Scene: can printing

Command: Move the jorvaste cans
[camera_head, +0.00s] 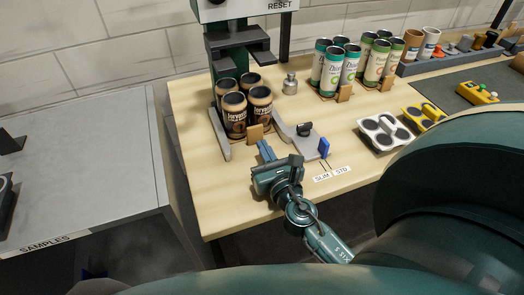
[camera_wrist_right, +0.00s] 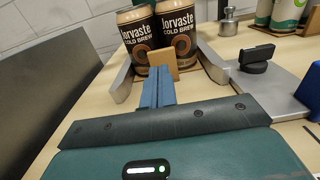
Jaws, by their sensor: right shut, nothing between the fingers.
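Several brown Jorvaste cold brew cans (camera_head: 234,112) stand upright in a cluster on the wooden table, under the green press. Two of them show large in the right wrist view (camera_wrist_right: 137,36), with a small wooden block (camera_wrist_right: 162,61) in front. Grey guide rails (camera_wrist_right: 211,62) flank the cans. My right gripper (camera_head: 266,148) is in front of the cans and apart from them, its blue fingers together and empty. The fingers also show in the right wrist view (camera_wrist_right: 157,88), pointing toward the wooden block. My left gripper is not in view.
A green press (camera_head: 238,45) stands over the cans. Teal cans (camera_head: 331,72) and green-labelled cans (camera_head: 377,63) stand farther right. A white tray (camera_head: 384,132), a yellow holder (camera_head: 424,115) and a blue-tabbed slider (camera_head: 324,147) are to the right. A grey samples bench (camera_head: 90,170) is at left.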

